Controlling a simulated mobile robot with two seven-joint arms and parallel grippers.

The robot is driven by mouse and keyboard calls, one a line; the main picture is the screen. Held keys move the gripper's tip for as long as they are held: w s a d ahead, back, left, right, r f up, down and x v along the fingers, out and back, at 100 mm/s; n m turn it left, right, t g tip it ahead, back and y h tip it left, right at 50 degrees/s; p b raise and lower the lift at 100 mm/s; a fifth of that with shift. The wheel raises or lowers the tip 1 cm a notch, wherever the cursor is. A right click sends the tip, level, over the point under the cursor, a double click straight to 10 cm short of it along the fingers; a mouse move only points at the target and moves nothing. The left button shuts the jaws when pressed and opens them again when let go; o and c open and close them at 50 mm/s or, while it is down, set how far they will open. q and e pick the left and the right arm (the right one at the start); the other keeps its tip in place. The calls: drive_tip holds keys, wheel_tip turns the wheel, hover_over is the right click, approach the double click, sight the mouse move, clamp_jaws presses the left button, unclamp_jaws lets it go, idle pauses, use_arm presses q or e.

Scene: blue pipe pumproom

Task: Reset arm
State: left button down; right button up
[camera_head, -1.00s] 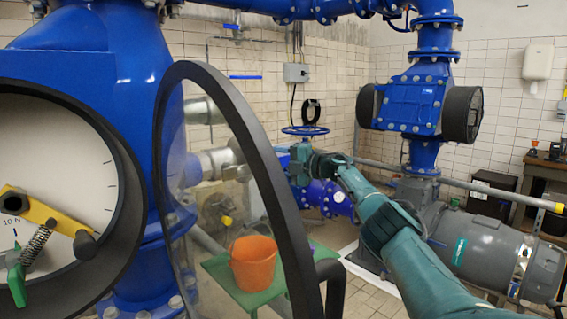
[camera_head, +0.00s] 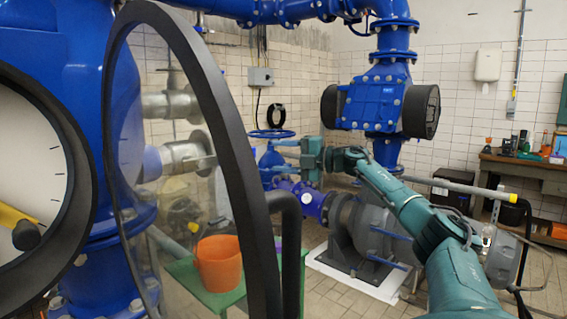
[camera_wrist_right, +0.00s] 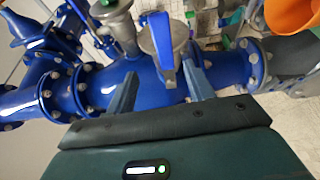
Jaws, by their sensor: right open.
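My right arm (camera_head: 415,215) comes in from the lower right in the head view. Its teal gripper (camera_head: 285,148) points left, in front of the blue pipework near the blue handwheel (camera_head: 272,133). In the right wrist view the two fingers of the right gripper (camera_wrist_right: 160,92) stand apart with nothing held between them. A blue lever handle (camera_wrist_right: 162,42) on a valve shows beyond and between the fingers; I see no clear contact. My left gripper is not in view.
A large gauge (camera_head: 35,150) and its open, black-rimmed glass cover (camera_head: 215,120) fill the left. An orange bucket (camera_head: 219,262) stands on a green table (camera_head: 190,275). A grey pump (camera_head: 370,235) and a workbench (camera_head: 525,170) are at the right. Floor is clear at front right.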

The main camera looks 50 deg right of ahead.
drive_tip(key=shift+s, duration=0.1)
idle(0.5)
drive_tip(key=w+a+f+y, duration=0.1)
drive_tip(key=w+a+f, duration=0.2)
drive_tip(key=a+f, duration=0.3)
drive_tip(key=w+a+f+m+g+y, duration=0.1)
drive_tip(key=w+a+f, duration=0.1)
drive_tip(key=a+f, duration=0.3)
drive_tip(key=w+a+f+y, duration=0.1)
drive_tip(key=w+a+f, duration=0.2)
drive_tip(key=a+f, duration=0.3)
drive_tip(key=s+a+f+m, duration=0.3)
drive_tip(key=a+f+m, duration=0.1)
drive_tip(key=a+f, duration=0.95)
drive_tip(key=s+a+f+m+g+h, duration=0.1)
drive_tip(key=s+a+f+m+h, duration=0.2)
drive_tip(key=s+a+f+m, duration=0.55)
drive_tip(key=s+a+f+m+g+h, duration=0.1)
drive_tip(key=s+a+f, duration=0.3)
drive_tip(key=s, duration=0.6)
drive_tip(key=s+a+f+m+g+h, duration=0.1)
drive_tip(key=s+a+f+m+g, duration=0.2)
drive_tip(key=s+a, duration=0.3)
drive_tip(key=s+f+m, duration=0.1)
drive_tip(key=s, duration=0.2)
drive_tip(key=shift+s+a+f+m+p, duration=0.25)
drive_tip(key=shift+s+f+m+p, duration=0.05)
drive_tip(key=shift+s+m+p, duration=0.1)
